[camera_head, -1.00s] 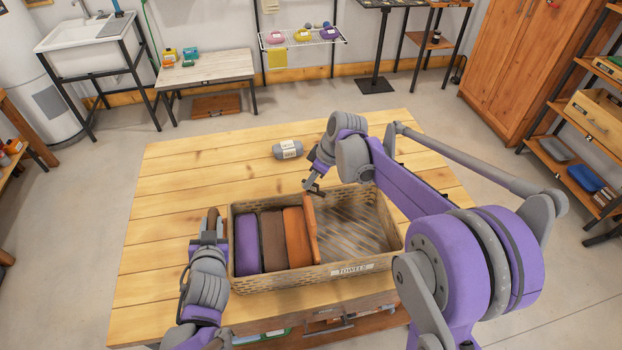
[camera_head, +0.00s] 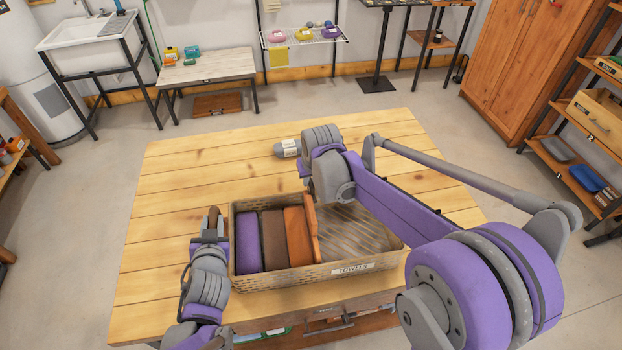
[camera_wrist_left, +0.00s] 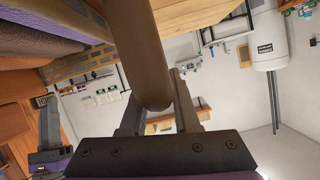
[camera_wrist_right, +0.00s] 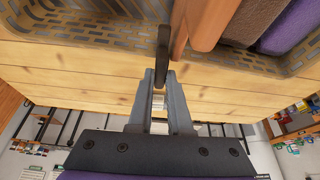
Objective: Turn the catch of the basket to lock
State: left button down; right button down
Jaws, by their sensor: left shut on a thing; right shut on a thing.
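The wicker basket (camera_head: 300,276) labelled TOWELS stands on the wooden table. A wooden divider (camera_head: 311,235) stands upright in it; the divider also shows in the right wrist view (camera_wrist_right: 207,22). My right gripper (camera_wrist_right: 160,82) is shut on a dark catch (camera_wrist_right: 162,48) beside the divider, at the basket's far side. In the head view my right wrist hides its fingertips and the catch. My left gripper (camera_head: 211,226) is shut on a brown rounded handle (camera_wrist_left: 148,50) at the basket's left end; the handle shows in the head view too (camera_head: 213,214).
Purple (camera_head: 248,243), brown (camera_head: 273,240) and orange (camera_head: 299,238) towels fill the basket's left part; its right part is empty. The table's left and back left are clear.

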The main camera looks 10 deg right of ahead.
jog(key=shift+a+m, duration=0.1)
jog(key=shift+m, duration=0.5)
jog(key=shift+h, duration=0.3)
jog(key=c, duration=0.8)
grip_release()
jog(key=shift+c, duration=0.2)
jog(key=v, duration=1.2)
